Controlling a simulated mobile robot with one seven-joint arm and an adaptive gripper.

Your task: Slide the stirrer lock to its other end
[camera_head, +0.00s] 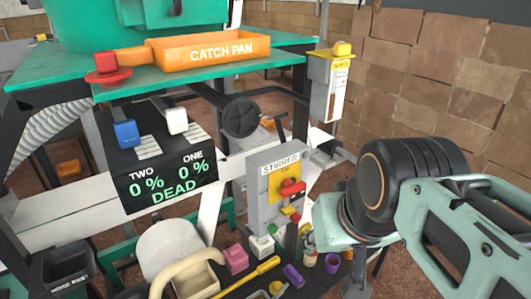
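A grey box labelled STIRRER (257,188) stands upright near the middle of the head view. It has a yellow plate (275,181) on its front, with red knob-like parts (291,187) at the plate's lower right. A small green part and another red part sit just below them. I cannot tell which part is the lock or at which end it stands. My arm comes in from the right, and its end, my gripper (310,238), is just right of the box's lower part. Its fingers are mostly hidden, so its opening is unclear.
An orange catch pan (215,51) sits on the green table (130,72) above. A black display (165,180) reads TWO 0 %, ONE 0 %, DEAD. A yellow-topped box (331,80) hangs at the table's right corner. Below lie coloured blocks, a yellow tool (250,276) and small cups.

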